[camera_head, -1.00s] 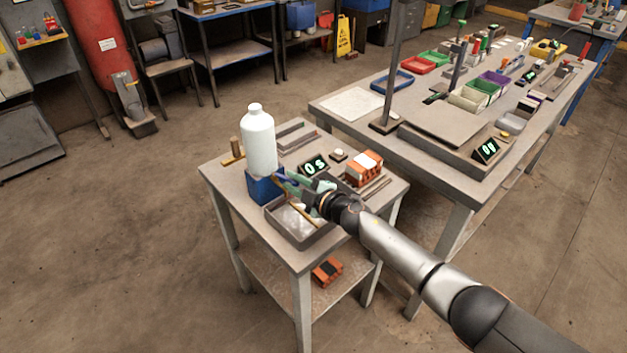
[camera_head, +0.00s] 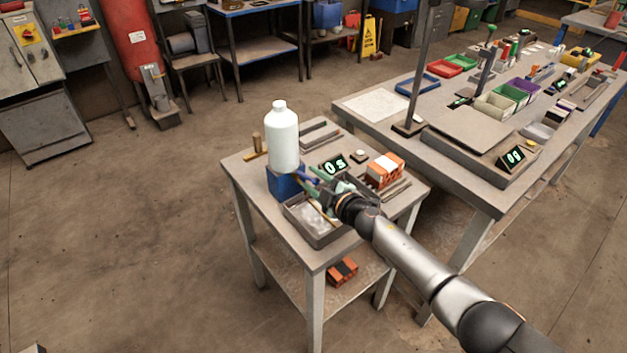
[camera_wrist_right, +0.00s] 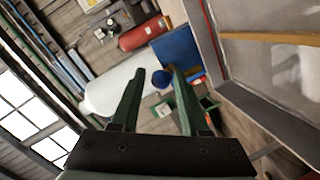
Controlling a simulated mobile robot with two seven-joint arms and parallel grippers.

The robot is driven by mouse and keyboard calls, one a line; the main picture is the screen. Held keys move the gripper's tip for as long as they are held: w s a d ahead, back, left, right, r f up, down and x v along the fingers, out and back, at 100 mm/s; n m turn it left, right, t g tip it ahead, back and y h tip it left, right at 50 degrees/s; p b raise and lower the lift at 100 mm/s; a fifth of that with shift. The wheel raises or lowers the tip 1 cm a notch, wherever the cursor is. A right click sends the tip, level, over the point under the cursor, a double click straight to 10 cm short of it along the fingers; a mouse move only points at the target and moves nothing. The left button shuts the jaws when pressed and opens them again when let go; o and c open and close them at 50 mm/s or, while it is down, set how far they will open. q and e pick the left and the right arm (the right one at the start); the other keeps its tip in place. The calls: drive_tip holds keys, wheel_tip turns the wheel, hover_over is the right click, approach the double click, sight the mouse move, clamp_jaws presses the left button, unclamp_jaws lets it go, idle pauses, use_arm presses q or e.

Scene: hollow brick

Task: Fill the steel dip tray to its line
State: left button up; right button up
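The steel dip tray (camera_head: 319,241) sits at the front of the small table. A thin brown strip lies across it, and its inside looks pale; I cannot make out the line or the level. A white bottle (camera_head: 283,142) stands on a blue block (camera_head: 285,181) behind the tray, with a small blue part sticking out toward it. My right gripper (camera_head: 322,186) is above the tray's back edge, by that blue part. My left gripper is out of view.
Behind the gripper are a display reading 0s (camera_head: 335,165), an orange-and-white block (camera_head: 384,170) and a small pale button (camera_head: 359,155). A larger bench (camera_head: 455,185) with bins stands to the right. The floor at left is clear.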

drive_tip(key=shift+s+d+r+p, duration=0.25)
drive_tip(key=shift+s+p, duration=0.2)
drive_tip(key=shift+p, duration=0.25)
drive_tip(key=p+v, duration=0.2)
drive_tip(key=v, duration=0.9)
drive_tip(key=shift+s+d+f, duration=0.2)
drive_tip(key=shift+s, duration=0.05)
drive_tip(key=s+d+f+m+g+h, duration=0.1)
drive_tip(key=s+d+f+m, duration=0.3)
drive_tip(key=s, duration=0.5)
drive_tip(key=s+d+f+m+g+h, duration=0.1)
drive_tip(key=s+d+f+m+h, duration=0.2)
drive_tip(key=s, duration=0.7)
drive_tip(key=s+d+f+m+h, duration=0.3)
drive_tip(key=s+d+f+m, duration=0.3)
drive_tip(key=s+f+m, duration=0.3)
drive_tip(key=shift+s+d+f+m+g, duration=0.3)
drive_tip(key=shift+s+m+g, duration=0.1)
drive_tip(key=shift+m, duration=0.2)
